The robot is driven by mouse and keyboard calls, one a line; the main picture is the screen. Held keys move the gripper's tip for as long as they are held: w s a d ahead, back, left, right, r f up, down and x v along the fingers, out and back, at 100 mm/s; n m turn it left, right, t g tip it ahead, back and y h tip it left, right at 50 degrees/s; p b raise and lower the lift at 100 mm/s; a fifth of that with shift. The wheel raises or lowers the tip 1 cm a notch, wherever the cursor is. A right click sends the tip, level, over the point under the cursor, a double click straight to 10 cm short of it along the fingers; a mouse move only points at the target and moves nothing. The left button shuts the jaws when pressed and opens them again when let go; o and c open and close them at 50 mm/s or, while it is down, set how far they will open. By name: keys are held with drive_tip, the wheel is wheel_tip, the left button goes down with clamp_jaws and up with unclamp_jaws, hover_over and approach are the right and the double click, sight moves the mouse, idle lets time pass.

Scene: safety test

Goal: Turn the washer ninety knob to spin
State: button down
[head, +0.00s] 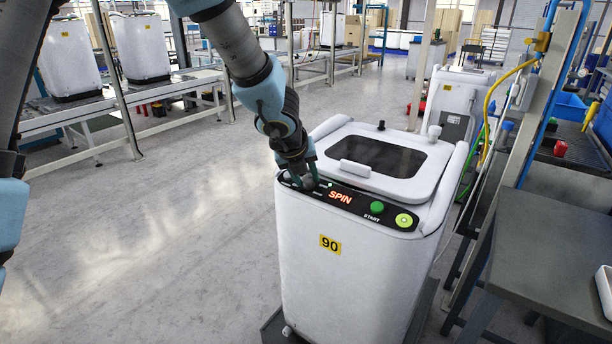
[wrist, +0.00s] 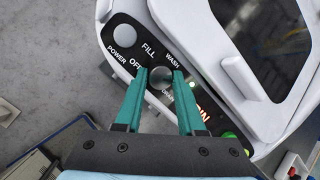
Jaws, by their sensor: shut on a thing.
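The washer (head: 335,275) with a yellow 90 label (head: 330,243) stands upright in the middle of the head view. Its black front panel has a display (head: 340,197) lit with SPIN in red. The round grey knob (wrist: 159,79) is at the panel's left end, with OFF, FILL and WASH printed around it; another label is partly hidden by a finger. My gripper (head: 303,181) is on the knob, shut on it with one green finger at each side. The knob's pointer is not clear to see.
A green START button (head: 377,207) and a yellow-green button (head: 404,220) sit right of the display. The washer lid (head: 380,158) is closed. A grey table (head: 560,240) stands close at the right. The floor (head: 170,230) at the left is clear.

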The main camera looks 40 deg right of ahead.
idle(0.5)
drive_tip(key=c, duration=0.5)
unclamp_jaws()
drive_tip(key=shift+p+v, duration=2.5)
drive_tip(key=shift+v, duration=2.9)
drive_tip(key=shift+w, duration=0.1)
